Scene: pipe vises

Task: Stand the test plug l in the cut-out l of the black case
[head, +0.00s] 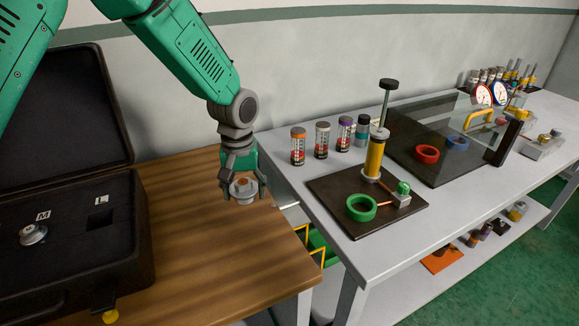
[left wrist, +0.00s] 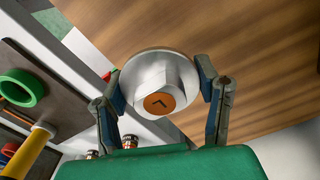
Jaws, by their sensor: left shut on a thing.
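The test plug l (head: 243,188) is a silvery flanged plug with an orange end. In the left wrist view the plug (left wrist: 152,72) shows a dark L-shaped mark on that end. My left gripper (head: 242,192) points down and is shut on the plug, above the right part of the wooden table. The fingers (left wrist: 162,85) grip the flange from both sides. The black case (head: 70,270) stands open at the left, lid raised behind. Cut-out l (head: 101,217) is a dark, empty-looking area below the white L label (head: 101,200). My right gripper is not in view.
A silver plug (head: 33,234) sits in the case by the M label (head: 43,215). The wooden table (head: 195,250) is bare between case and gripper. A grey bench (head: 330,225) at the right holds a green ring (head: 361,208), a yellow cylinder (head: 374,158) and several small canisters.

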